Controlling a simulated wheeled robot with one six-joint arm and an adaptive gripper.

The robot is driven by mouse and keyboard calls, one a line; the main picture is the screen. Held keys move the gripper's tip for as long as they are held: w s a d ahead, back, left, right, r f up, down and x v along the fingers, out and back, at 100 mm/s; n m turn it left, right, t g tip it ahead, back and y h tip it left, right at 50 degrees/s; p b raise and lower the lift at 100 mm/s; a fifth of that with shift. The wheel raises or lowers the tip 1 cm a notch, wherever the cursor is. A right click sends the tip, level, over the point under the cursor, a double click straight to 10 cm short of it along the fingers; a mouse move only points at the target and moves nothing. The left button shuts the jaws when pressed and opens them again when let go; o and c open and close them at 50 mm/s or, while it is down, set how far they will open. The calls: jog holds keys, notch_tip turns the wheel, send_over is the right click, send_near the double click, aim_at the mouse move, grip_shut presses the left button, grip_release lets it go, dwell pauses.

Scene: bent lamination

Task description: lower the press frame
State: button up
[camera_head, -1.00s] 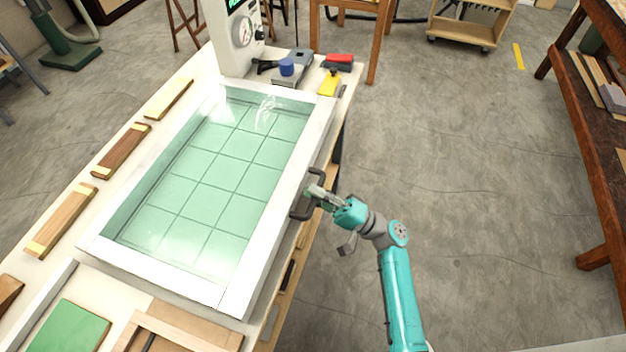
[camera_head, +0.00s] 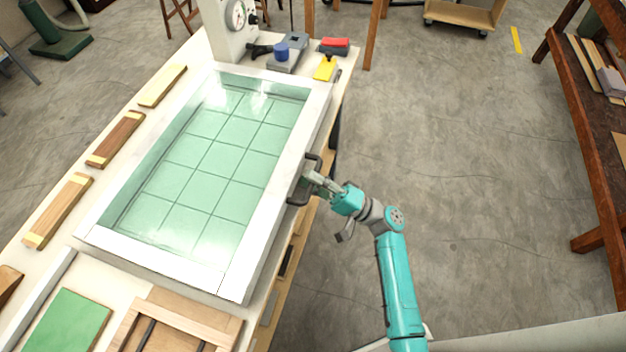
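The press frame (camera_head: 271,217) is a white rectangular frame around a clear sheet with a green grid seen through it. It lies flat, or nearly so, on the workbench. A dark handle (camera_head: 295,200) sticks out from its right long side. My gripper (camera_head: 312,179) is at this handle, reaching in from the right, with its fingertips at or around the bar. The fingers are small here, and I cannot tell whether they are closed on it.
A white unit with a dial (camera_head: 236,30) stands at the bench's far end, near a blue-capped tool (camera_head: 282,52), a red block (camera_head: 334,43) and a yellow block (camera_head: 325,68). Wooden strips (camera_head: 116,139) lie along the left. The floor (camera_head: 470,170) to the right is open.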

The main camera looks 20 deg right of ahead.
jog(key=v, duration=1.2)
jog(key=shift+r, duration=0.1)
dwell(0.4)
jog(key=s+a+f+m+g+h, duration=0.1)
jog(key=s+a+f+m+h, duration=0.15)
jog(key=a+f+h, duration=0.4)
jog(key=s+a+f+g+h, duration=0.35)
jog(key=s+f+h, duration=0.35)
jog(key=s+f, duration=0.6)
jog(key=s+d+r+n+t+h, duration=0.1)
jog(key=s+d+r+n+h, duration=0.2)
jog(key=s+r, duration=0.4)
jog(key=s+d+r+n+t+h, duration=0.1)
jog(key=s+d+r+n+h, duration=0.2)
jog(key=s+r, duration=0.35)
notch_tip(320, 180, up, 12)
jog(key=n+t, duration=0.3)
jog(key=n, duration=0.1)
jog(key=shift+s+a+r+y, duration=0.25)
jog(key=shift+s+a+y, duration=0.05)
jog(key=shift+y, duration=0.15)
